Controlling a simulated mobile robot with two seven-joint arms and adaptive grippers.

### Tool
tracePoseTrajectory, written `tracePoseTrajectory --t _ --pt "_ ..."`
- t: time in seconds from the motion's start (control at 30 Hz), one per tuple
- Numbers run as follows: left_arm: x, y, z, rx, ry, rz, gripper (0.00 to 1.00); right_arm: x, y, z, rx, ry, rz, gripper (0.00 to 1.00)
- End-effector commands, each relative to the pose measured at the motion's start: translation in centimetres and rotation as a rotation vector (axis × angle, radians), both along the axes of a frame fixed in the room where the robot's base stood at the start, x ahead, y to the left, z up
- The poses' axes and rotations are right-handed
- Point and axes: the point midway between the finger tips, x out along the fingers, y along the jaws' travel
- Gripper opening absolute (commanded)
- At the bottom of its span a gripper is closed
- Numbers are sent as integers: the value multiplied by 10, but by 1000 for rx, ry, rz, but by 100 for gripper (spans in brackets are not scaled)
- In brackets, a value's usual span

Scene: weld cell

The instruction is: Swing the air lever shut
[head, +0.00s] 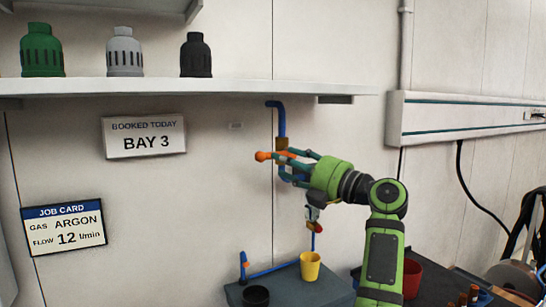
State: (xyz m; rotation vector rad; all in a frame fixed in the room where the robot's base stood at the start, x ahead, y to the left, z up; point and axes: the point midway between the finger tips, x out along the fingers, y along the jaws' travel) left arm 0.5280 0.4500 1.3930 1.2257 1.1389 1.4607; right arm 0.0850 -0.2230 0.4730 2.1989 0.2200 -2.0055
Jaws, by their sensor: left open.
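The air lever (264,156) is orange and sticks out to the left, roughly level, across a vertical blue air pipe (281,120). A brass-coloured valve body (282,145) sits on the pipe just above the lever. My left gripper (289,162), with teal fingers and a green body, is open at the lever's right part. Its fingers overlap the lever and valve in the head view and hide part of them. I cannot tell whether they touch the lever. My right gripper is not in view.
A shelf (180,87) with green, grey and black caps runs above the lever. Below stand a yellow cup (310,266), a black cup (255,296) and a red cup (412,277). A wall duct (460,118) is at right.

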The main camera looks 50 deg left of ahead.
Motion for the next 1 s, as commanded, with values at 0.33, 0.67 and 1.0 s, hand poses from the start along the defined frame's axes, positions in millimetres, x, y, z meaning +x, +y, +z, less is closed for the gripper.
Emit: tracePoseTrajectory --t 0.33,0.67,1.0 --pt "7 -52 -9 0 -2 -2 50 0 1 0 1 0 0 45" --pt "7 -57 -10 1 -2 0 50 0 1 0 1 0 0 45" --pt "8 -56 -10 1 -2 -1 50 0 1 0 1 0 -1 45"
